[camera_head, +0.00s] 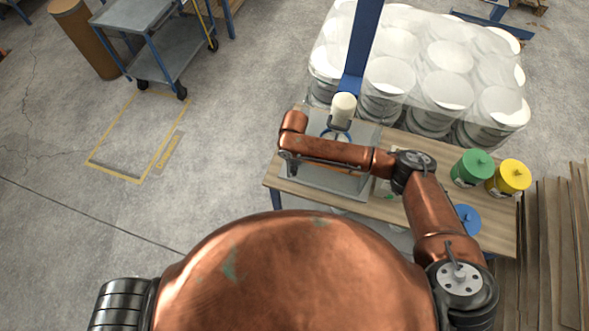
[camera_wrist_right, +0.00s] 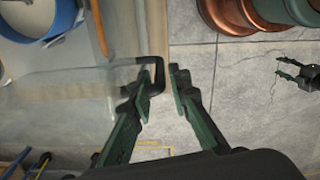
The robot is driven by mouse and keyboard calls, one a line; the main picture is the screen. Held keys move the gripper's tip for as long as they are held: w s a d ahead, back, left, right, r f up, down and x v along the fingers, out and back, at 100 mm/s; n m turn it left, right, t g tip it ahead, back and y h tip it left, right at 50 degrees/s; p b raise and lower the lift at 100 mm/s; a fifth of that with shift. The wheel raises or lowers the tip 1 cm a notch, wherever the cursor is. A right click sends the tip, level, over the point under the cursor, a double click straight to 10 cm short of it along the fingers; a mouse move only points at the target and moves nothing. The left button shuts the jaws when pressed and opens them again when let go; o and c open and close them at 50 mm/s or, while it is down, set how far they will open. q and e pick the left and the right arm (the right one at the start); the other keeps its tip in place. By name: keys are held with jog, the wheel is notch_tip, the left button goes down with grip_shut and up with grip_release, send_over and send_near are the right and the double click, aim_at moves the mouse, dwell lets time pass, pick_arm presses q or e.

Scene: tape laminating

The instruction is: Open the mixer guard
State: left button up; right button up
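The mixer stands at the back of the wooden table (camera_head: 475,229), with a blue column (camera_head: 362,45) and a white cylindrical head (camera_head: 343,106). A blue ring-shaped part (camera_wrist_right: 62,22) of it shows in the right wrist view. The clear guard (camera_wrist_right: 60,88) there has a black bracket handle (camera_wrist_right: 150,61) at its edge. My right gripper (camera_wrist_right: 166,80) is open, its fingertips close together at the handle's outer bar, with a small gap at the right finger. Contact is unclear. In the head view my right arm hides it. My left gripper (camera_wrist_right: 285,69) shows only in the wrist view, open and empty.
Green (camera_head: 474,166), yellow (camera_head: 512,176) and blue (camera_head: 466,218) lidded containers stand on the table's right. Wrapped white buckets (camera_head: 445,57) stand behind it. A cart (camera_head: 150,40) is at the upper left. The floor left of the table is clear.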

jog(key=shift+f, duration=2.25)
grip_shut()
